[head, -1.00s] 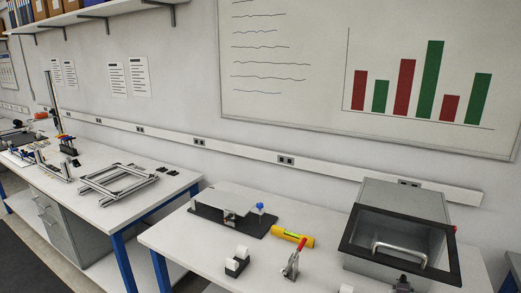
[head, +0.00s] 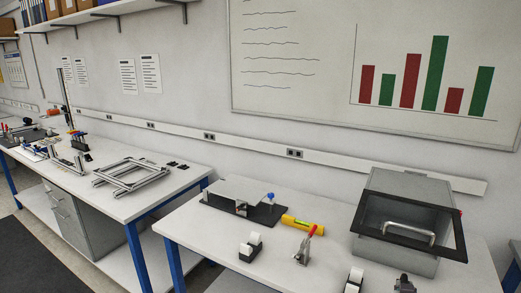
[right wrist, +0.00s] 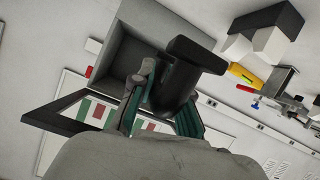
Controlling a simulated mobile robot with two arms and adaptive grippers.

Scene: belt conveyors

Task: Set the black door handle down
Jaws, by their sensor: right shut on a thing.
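The black door handle (right wrist: 178,82) shows in the right wrist view as a dark, thick bar with a rounded end. My right gripper (right wrist: 163,108) is shut on it, one finger on each side. The handle's far portion and how it sits between the fingers are partly hidden. My left gripper is not in view.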

